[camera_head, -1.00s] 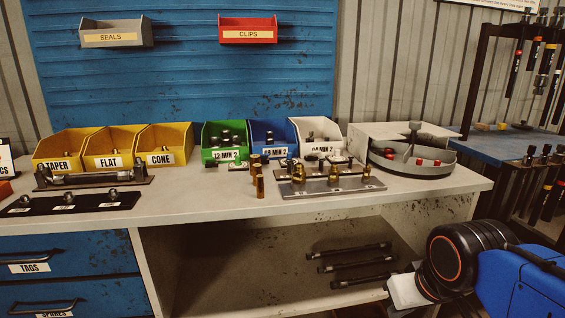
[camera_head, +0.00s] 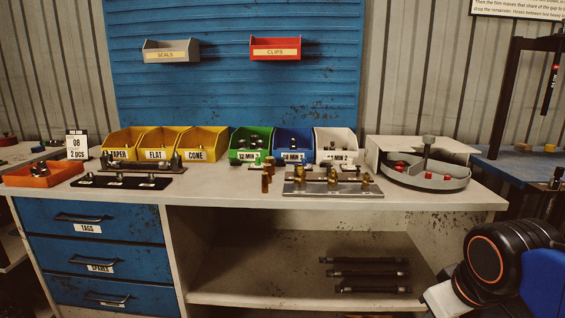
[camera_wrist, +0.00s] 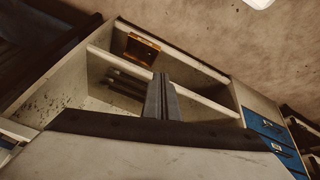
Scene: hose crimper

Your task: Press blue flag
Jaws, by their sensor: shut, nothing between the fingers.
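I cannot make out a blue flag in either view. In the head view my arm shows at the lower right, and the fingers are not visible there.
The bench top (camera_head: 215,196) carries yellow bins (camera_head: 158,138), a plate of brass fittings (camera_head: 334,188) and a round grey tray (camera_head: 425,181). Blue drawers (camera_head: 95,223) are at the left. Black hoses (camera_head: 370,273) lie on the lower shelf. A rack stands at the right.

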